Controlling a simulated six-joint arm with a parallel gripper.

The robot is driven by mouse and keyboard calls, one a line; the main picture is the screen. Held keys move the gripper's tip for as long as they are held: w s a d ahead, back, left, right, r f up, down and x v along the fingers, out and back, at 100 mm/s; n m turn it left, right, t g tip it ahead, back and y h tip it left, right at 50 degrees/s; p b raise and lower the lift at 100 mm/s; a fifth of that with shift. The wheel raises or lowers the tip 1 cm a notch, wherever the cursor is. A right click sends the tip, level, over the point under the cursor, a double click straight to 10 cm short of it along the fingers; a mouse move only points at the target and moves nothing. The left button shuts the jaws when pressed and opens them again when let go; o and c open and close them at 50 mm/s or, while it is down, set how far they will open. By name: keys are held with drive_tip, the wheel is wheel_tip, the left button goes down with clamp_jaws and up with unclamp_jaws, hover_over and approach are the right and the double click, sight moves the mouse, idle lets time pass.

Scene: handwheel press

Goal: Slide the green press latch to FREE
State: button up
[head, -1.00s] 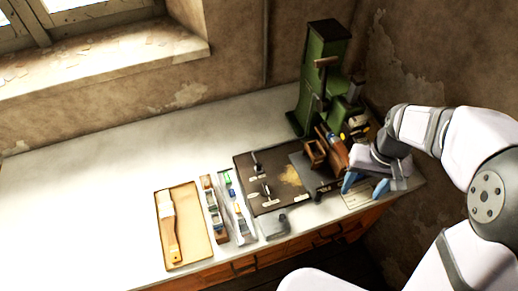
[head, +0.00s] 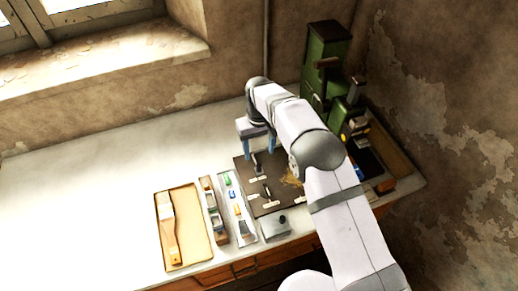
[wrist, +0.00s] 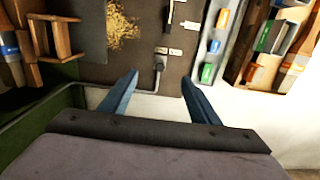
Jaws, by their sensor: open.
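The green press (head: 326,60) stands upright at the back right of the bench. A dark board (head: 285,203) in front of it carries two small slide levers, a far one (head: 256,166) and a near one (head: 267,191), with white labels too small to read. I cannot tell which of them, if either, is the press latch. My gripper (head: 260,154) is open and empty over the board's far edge. In the wrist view the far lever's dark knob (wrist: 160,63) lies between the blue fingertips (wrist: 160,76), with no visible contact. My arm hides part of the board and press front.
Left of the board are a grey tray (head: 229,180) of coloured pieces, a wooden rack (head: 222,236) and a tan tray (head: 191,249) with a brush (head: 168,228). A grey block (head: 276,230) sits at the front. The bench's left side is clear.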

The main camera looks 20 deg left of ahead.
sight(259, 165)
wheel_tip(259, 165, down, 10)
drive_tip(key=b, duration=0.6)
drive_tip(key=shift+r, duration=0.1)
drive_tip(key=c, duration=1.2)
